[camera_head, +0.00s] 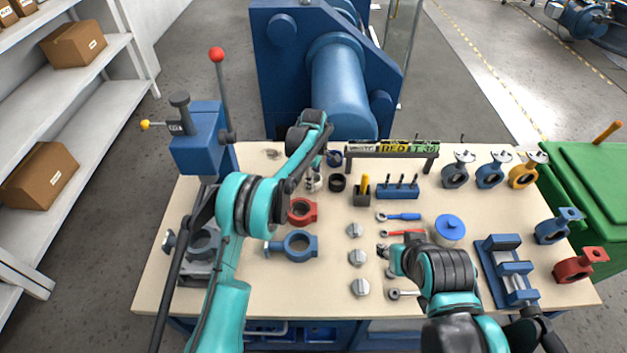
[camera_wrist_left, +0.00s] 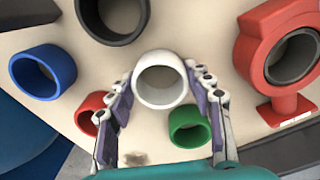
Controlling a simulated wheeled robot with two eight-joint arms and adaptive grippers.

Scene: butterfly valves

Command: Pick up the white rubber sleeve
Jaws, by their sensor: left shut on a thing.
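The white rubber sleeve (camera_wrist_left: 160,97) is a short, thick ring in the middle of the left wrist view. My left gripper (camera_wrist_left: 160,76) has a finger on each side of it and is shut on it. How high the sleeve is above the table cannot be told. In the head view, my left gripper (camera_head: 314,178) is at the back middle of the table, and the sleeve is mostly hidden there. My right gripper (camera_head: 384,250) is over the middle right of the table, small and partly hidden by its own arm.
Near the sleeve are a blue ring (camera_wrist_left: 42,73), a black ring (camera_wrist_left: 112,32), a red ring (camera_wrist_left: 88,112), a green ring (camera_wrist_left: 189,128) and a red valve body (camera_wrist_left: 250,60). A sign rack (camera_head: 392,149) stands behind. Bare tabletop (camera_head: 310,285) shows at the front middle.

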